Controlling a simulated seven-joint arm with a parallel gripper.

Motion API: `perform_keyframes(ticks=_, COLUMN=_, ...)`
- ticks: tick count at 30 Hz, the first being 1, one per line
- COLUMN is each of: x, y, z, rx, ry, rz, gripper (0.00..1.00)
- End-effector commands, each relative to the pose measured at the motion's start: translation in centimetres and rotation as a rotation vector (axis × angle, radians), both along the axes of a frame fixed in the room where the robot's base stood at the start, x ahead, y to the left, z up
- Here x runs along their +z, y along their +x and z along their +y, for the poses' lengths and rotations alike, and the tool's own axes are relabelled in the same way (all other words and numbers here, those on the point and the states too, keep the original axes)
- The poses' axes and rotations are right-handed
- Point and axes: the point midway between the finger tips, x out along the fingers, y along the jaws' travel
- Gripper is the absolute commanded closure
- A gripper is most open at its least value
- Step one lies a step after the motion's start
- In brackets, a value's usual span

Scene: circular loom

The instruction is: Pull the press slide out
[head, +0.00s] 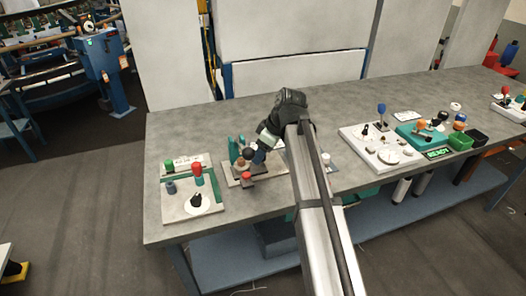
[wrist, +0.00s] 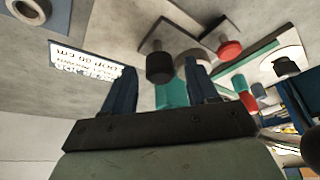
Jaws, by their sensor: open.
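The press station sits on the grey bench in the head view, with a teal upright body (head: 234,149), a brown knob (head: 242,162) and a red button (head: 247,176) on a light base. Which part is the slide is hard to tell. My gripper (head: 264,145) is over the station's right side and hides part of it. In the wrist view my gripper (wrist: 159,72) is open. A black knob (wrist: 160,66) on a stem shows between its fingertips in the picture, not visibly gripped. A teal part (wrist: 172,95) is partly hidden behind the right finger. The red button (wrist: 229,49) is right of it.
A panel with a green knob, red-topped lever and white dial (head: 198,202) stands at the left. Another board with a blue knob (head: 381,108) and a teal unit (head: 422,137) stand at the right. A white printed label (wrist: 85,61) lies left of my fingers. Bare bench separates the stations.

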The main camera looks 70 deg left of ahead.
Motion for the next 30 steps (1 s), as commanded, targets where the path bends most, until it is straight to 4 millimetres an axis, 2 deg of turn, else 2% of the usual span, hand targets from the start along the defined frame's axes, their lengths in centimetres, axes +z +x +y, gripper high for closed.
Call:
perform_keyframes(ticks=10, x=-0.20, y=-0.05, z=0.07, rx=0.000, ry=0.000, rz=0.000, gripper=0.44)
perform_keyframes(ticks=27, x=-0.18, y=-0.05, z=0.05, rx=0.000, ry=0.000, rz=0.000, gripper=0.98)
perform_keyframes(ticks=30, x=-0.18, y=-0.05, z=0.05, rx=0.000, ry=0.000, rz=0.000, gripper=1.00)
